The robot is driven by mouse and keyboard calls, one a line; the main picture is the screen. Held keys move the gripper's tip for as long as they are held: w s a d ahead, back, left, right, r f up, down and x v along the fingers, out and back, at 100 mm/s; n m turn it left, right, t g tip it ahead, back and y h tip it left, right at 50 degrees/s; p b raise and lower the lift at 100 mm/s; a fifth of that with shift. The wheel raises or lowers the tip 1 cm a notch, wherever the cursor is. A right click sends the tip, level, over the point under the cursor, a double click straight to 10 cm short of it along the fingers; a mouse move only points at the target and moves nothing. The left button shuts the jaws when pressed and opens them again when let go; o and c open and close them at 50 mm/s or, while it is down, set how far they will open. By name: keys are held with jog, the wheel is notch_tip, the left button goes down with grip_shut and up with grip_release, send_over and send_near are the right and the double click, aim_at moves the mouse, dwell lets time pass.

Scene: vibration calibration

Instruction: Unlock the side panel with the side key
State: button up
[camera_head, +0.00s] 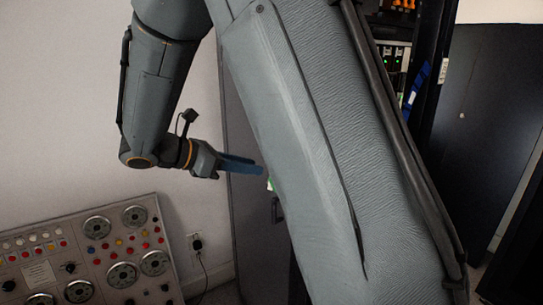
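My gripper (252,168) reaches in from the left toward a tall dark grey panel (250,235), seen behind my arm. A long blue-grey part sticks out of the wrist; I cannot tell whether it is the fingers or a held key. Its tip is in front of the panel, close to a small green and white spot (269,184); contact cannot be told. A dark handle (277,209) sits on the panel below it. My large arm link hides the panel's right part. I cannot make out a side key or a lock for certain.
A console (75,250) with dials, knobs and coloured buttons stands at lower left. A wall outlet (196,243) with a plugged-in cable is beside it. An open rack (394,55) with green lights and a blue item (417,88) is at upper right, near a dark door (495,110).

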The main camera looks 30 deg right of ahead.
jog(key=p+x, duration=0.2)
jog(key=x, duration=0.5)
jog(key=shift+w+d+r, duration=0.25)
jog(key=shift+w+d, duration=0.05)
jog(key=shift+d, duration=0.05)
grip_shut()
